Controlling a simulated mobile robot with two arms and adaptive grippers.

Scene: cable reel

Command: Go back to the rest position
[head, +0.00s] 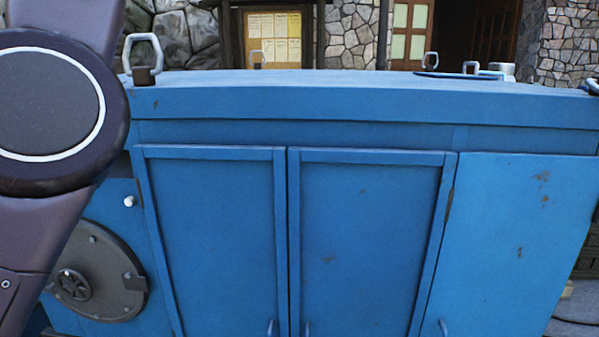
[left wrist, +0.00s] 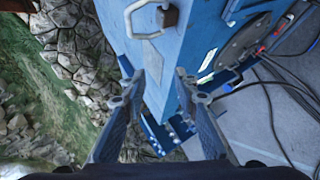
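My left gripper (left wrist: 154,72) is open in the left wrist view, its two fingers apart with nothing held between them. The edge of the blue cabinet shows beyond the fingertips. In the head view a part of my left arm fills the left side, but its gripper is out of the picture. My right arm and right gripper are in neither view.
A large blue cabinet (head: 362,240) with closed doors stands ahead. Metal loops (head: 143,55) rise from its top. A dark round cover (head: 100,283) is at lower left. Black cables (left wrist: 270,110) lie on the ground beside it. Stone walls stand behind.

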